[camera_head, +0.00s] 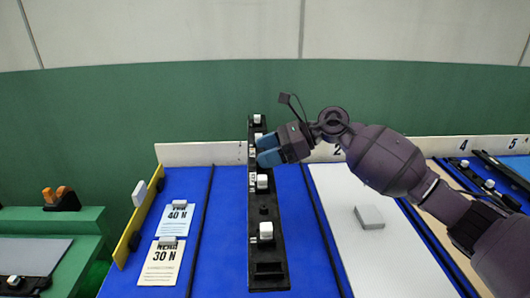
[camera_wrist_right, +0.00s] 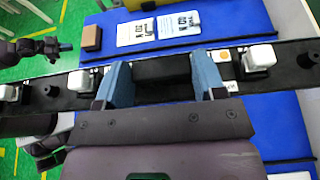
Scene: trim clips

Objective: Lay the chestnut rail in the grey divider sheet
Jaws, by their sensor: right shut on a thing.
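My right gripper (camera_head: 268,152) is shut on a long black rail (camera_head: 266,222) with several white clips. The rail runs from front to back over the blue surface. The rail looks black; I see no rail that is clearly chestnut. My left gripper (camera_wrist_right: 66,47) shows small at the left of the wrist view.
Cards marked 40 N (camera_head: 178,220) and 30 N (camera_head: 161,268) lie on the blue surface (camera_head: 228,195). A yellow edge (camera_head: 132,225) bounds it at left. A brown block (camera_wrist_right: 92,38) stands near the cards in the wrist view. More black rails (camera_head: 505,172) lie at right.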

